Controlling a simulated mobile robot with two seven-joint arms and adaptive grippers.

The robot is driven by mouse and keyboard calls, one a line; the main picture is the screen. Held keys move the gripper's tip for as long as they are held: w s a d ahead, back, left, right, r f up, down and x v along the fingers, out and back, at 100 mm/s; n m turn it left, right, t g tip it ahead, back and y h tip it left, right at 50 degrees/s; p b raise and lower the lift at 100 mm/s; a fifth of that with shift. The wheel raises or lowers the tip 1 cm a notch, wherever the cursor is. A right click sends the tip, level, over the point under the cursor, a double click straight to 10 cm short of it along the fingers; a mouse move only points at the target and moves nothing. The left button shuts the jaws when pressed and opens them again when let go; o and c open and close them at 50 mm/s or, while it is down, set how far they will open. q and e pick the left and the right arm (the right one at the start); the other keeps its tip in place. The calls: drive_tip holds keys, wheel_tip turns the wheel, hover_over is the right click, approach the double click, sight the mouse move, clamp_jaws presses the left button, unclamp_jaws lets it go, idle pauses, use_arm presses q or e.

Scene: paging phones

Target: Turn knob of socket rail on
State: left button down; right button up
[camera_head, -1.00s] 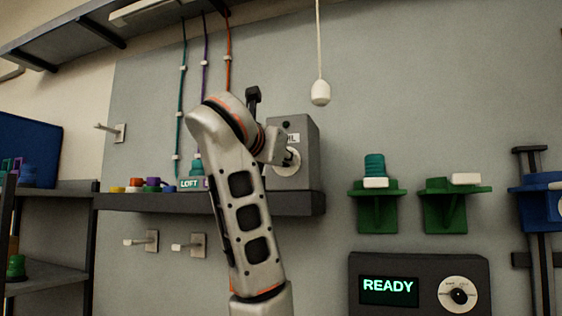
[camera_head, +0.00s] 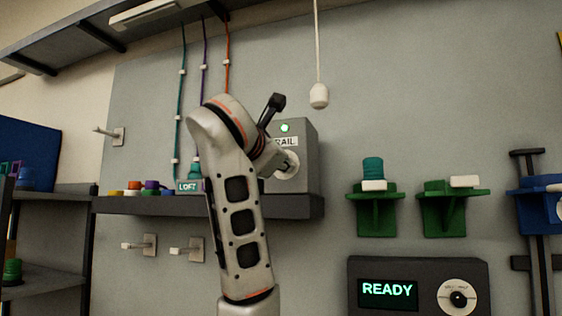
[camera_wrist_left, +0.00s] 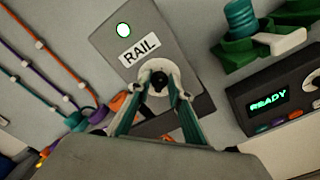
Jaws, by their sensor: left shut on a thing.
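The socket rail is a grey box (camera_head: 304,150) labelled RAIL on the wall shelf, with a lit green lamp (camera_head: 285,127) near its top. It also shows in the left wrist view (camera_wrist_left: 112,32), with the lamp lit there too. Its round pale knob (camera_head: 290,168) has a dark centre. In the left wrist view my left gripper (camera_wrist_left: 160,92) has its two fingers on either side of the knob (camera_wrist_left: 150,68) and is shut on it. In the head view my arm partly hides the box and the knob. My right gripper is not in view.
A control box reading READY (camera_head: 418,285) sits at lower right. Green brackets (camera_head: 376,215) are on the wall above it. A pull cord with a white handle (camera_head: 319,96) hangs near the rail box. A dark shelf (camera_head: 140,204) runs under it.

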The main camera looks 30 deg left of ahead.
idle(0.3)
use_arm(q)
drive_tip(key=c, duration=1.9)
unclamp_jaws()
drive_tip(key=shift+s, duration=0.1)
drive_tip(key=shift+v, duration=5.9)
drive_tip(key=shift+d, duration=0.1)
